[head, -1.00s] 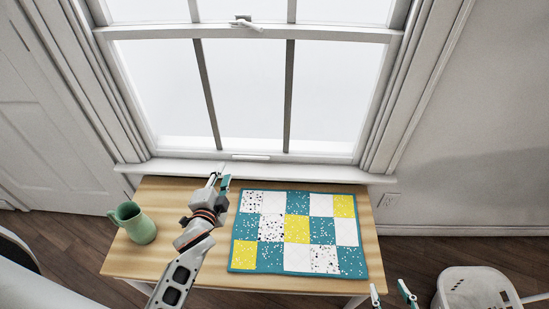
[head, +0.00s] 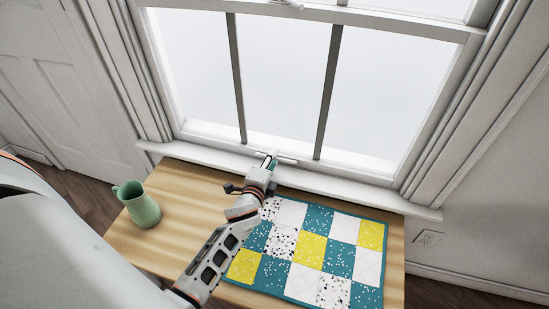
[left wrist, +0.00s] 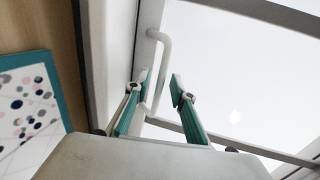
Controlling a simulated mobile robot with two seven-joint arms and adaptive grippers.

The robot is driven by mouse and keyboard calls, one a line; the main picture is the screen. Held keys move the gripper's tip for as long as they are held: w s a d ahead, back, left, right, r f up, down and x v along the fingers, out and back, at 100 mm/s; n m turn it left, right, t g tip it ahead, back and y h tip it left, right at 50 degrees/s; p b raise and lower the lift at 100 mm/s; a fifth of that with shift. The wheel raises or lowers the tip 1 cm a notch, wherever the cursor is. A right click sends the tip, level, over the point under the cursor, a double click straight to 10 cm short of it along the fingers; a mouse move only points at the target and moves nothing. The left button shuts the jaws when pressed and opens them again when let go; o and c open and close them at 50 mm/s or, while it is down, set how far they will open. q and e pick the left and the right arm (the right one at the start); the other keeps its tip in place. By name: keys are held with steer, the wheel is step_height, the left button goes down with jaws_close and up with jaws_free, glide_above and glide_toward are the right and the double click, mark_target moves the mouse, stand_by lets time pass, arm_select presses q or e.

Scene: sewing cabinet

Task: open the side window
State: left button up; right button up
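The window (head: 285,80) has a white frame with dark vertical bars and looks closed at its bottom edge. A slim white handle (head: 288,158) sits on its lower rail, and in the left wrist view it is a curved white bar (left wrist: 163,62). My left gripper (head: 270,158) is at this handle. In the left wrist view its teal fingers (left wrist: 157,80) are apart, with the bar showing between the fingertips; I cannot tell if they touch it. A latch (head: 290,3) shows at the top edge. My right gripper is not in view.
A wooden table (head: 185,185) stands below the window sill (head: 330,183). A green pitcher (head: 140,207) stands on its left side, and a patchwork quilt (head: 318,255) lies flat on the right. A curtain-like white trim (head: 465,110) borders the window; a door (head: 65,80) is at the left.

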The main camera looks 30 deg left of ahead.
arm_select(q)
steer(key=shift+w+a+f, duration=0.1)
steer(key=shift+w+a, duration=0.05)
steer(key=shift+w, duration=0.4)
